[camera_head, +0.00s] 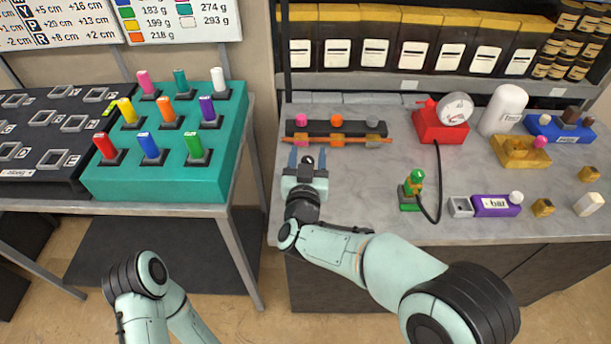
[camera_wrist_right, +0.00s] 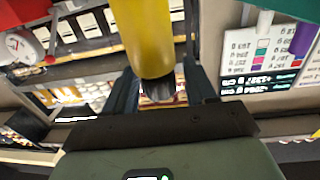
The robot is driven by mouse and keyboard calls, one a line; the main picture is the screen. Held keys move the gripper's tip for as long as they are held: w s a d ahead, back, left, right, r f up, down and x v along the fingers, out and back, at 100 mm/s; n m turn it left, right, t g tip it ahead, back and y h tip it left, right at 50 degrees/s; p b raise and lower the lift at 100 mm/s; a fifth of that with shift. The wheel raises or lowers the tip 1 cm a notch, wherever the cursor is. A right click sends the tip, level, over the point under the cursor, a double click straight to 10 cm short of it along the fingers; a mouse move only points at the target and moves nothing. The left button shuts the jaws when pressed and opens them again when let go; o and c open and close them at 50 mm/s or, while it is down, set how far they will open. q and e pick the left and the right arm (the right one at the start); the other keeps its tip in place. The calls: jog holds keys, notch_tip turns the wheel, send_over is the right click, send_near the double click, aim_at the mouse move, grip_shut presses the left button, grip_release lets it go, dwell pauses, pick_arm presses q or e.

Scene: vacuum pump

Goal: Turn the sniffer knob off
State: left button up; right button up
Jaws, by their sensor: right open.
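No part is legibly marked as the sniffer knob. A small green fitting (camera_head: 412,188) with a rounded green top stands on the grey bench, and a black hose (camera_head: 437,165) links it to the red gauge unit (camera_head: 440,124). My right gripper (camera_head: 306,160) is open near the bench's left edge, in front of the dark knob rail and well left of the green fitting. In the right wrist view, a yellow cylinder (camera_wrist_right: 145,38) appears large between the open fingers; I cannot tell whether they touch it. My left gripper is out of view.
A white cylinder (camera_head: 503,109), yellow block (camera_head: 519,152) and purple unit (camera_head: 493,206) stand right. A teal peg block (camera_head: 226,140) is left. Bench between gripper and fitting is clear.

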jog(key=s, duration=1.2)
jog(key=shift+s+a, duration=0.15)
jog(key=shift+a, duration=0.25)
jog(key=shift+c, duration=0.2)
